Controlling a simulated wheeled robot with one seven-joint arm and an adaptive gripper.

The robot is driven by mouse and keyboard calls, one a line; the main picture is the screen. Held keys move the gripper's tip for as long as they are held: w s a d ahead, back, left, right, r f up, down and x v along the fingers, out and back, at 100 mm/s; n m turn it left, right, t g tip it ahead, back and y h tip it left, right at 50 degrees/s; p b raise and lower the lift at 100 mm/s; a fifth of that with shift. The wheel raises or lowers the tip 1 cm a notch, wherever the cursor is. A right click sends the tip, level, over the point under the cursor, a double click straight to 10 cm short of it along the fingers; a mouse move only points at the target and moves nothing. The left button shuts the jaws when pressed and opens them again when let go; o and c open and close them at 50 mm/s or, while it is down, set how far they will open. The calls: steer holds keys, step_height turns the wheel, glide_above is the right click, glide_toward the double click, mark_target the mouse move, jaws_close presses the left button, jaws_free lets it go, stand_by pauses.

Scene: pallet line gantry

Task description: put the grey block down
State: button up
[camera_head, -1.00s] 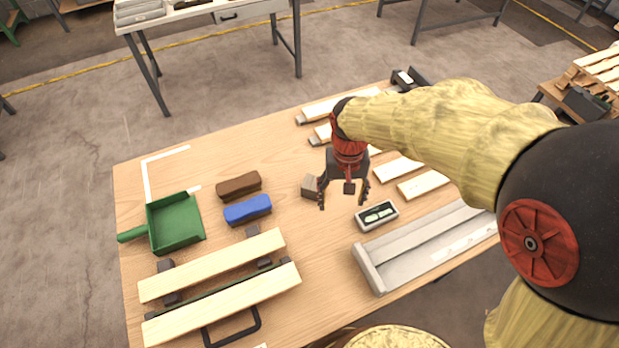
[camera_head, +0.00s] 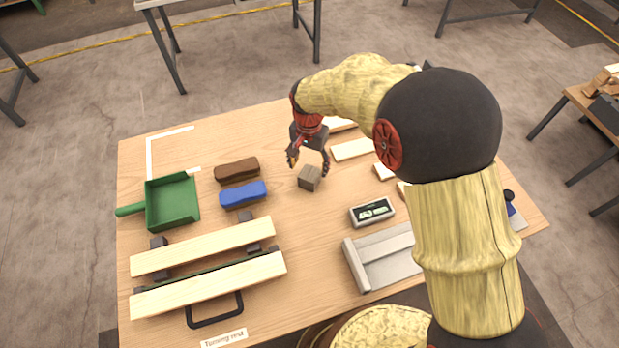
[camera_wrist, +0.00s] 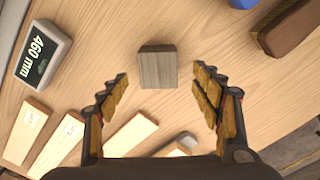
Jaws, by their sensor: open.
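The grey block (camera_head: 309,178) rests on the wooden table, near its middle. My gripper (camera_head: 308,168) is open and empty, above and just behind the block in the head view. In the wrist view the grey block (camera_wrist: 158,67) lies beyond the fingertips, roughly in line with the gap between them. My gripper's fingers (camera_wrist: 161,80) are spread wide and do not touch it.
A blue brush (camera_head: 243,194) and a brown brush (camera_head: 237,170) lie left of the block, with a green dustpan (camera_head: 172,203) further left. A small display box (camera_head: 372,212) and a grey channel (camera_head: 380,258) are at the right. Pale boards (camera_head: 205,285) lie at the front left.

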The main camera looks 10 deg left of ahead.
mark_target(310, 173)
step_height(310, 173, down, 5)
steer(key=shift+d+r+b, duration=0.1)
steer(key=shift+b, duration=0.5)
steer(key=shift+c, duration=0.3)
steer(key=c, duration=1.3)
steer(key=shift+c, duration=0.2)
